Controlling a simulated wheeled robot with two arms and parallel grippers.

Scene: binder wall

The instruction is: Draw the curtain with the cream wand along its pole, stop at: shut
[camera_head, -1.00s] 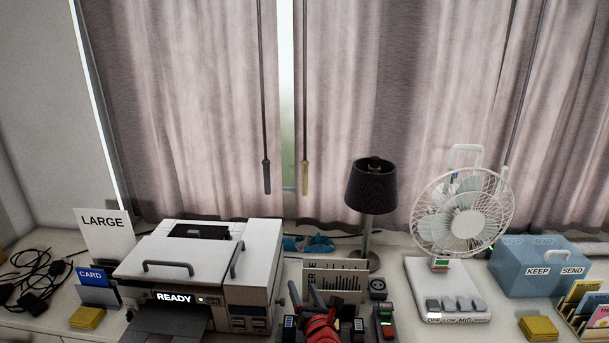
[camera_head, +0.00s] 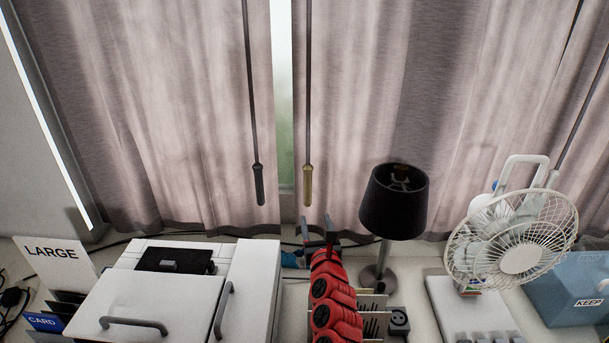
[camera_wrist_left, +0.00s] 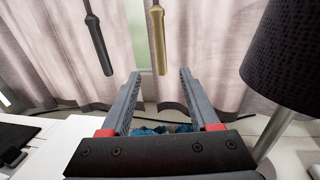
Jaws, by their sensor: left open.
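The cream wand (camera_head: 308,184) hangs at the inner edge of the right curtain (camera_head: 400,90). A narrow bright gap (camera_head: 284,110) separates it from the left curtain (camera_head: 170,110). My left gripper (camera_head: 317,228) is open and empty below the cream wand's tip, apart from it. In the left wrist view the cream wand's grip (camera_wrist_left: 158,45) hangs beyond and above the spread fingers (camera_wrist_left: 159,80), roughly midway between them in the picture. The pole is out of view. My right gripper is not in view.
A dark wand (camera_head: 258,184) hangs just left of the cream one. A black-shaded lamp (camera_head: 393,205) stands close right of my gripper. A white fan (camera_head: 515,245) is further right, a white printer (camera_head: 150,300) left. Blue cloth (camera_wrist_left: 165,128) lies beneath.

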